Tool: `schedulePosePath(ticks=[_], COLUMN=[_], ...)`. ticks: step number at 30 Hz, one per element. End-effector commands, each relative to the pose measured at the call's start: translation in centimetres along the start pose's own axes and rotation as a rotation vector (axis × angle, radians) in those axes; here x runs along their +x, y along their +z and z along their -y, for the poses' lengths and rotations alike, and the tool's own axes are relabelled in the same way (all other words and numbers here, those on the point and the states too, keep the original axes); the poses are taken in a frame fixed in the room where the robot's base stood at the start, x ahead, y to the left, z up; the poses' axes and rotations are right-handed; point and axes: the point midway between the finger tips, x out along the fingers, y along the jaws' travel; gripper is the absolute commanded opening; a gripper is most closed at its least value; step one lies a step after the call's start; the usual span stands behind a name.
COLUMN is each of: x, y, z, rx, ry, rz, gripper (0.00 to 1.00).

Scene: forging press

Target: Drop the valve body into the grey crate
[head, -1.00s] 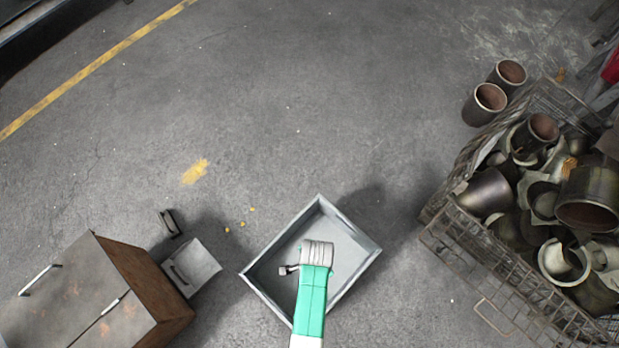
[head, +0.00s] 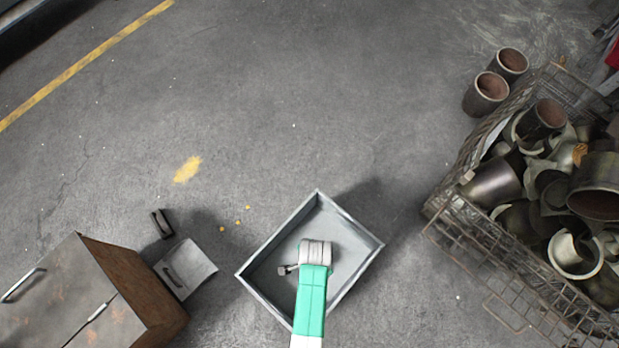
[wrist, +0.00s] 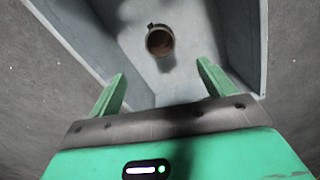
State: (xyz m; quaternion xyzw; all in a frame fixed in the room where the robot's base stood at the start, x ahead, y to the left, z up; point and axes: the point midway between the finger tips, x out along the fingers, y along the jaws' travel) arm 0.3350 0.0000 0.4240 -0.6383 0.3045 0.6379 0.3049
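The grey crate (head: 356,280) is an open box standing tilted in the head view, low centre. The crate's walls (wrist: 235,40) surround the view beyond the fingertips. A round brownish, hollow-ended piece, which looks like the valve body (wrist: 160,40), is inside the crate's outline, beyond the fingertips and apart from them. Whether it rests on the crate floor I cannot tell.
A wire basket (head: 500,290) full of metal pieces stands at the right, with two cup-like parts (head: 487,93) beside it. A rusty metal box (head: 140,285) and a small grey piece (head: 185,268) lie left of the crate. The floor behind the crate is clear.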

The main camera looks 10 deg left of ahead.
Motion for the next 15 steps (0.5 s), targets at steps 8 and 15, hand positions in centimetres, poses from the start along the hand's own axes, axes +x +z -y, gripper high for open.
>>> schedulePosePath(ticks=[8,15], x=[-0.6,-5.7], y=[0.0,0.0], z=[0.0,0.0], rx=[0.0,0.001], ry=[0.001,0.0], rz=[0.001,0.0], gripper=[0.82,0.82])
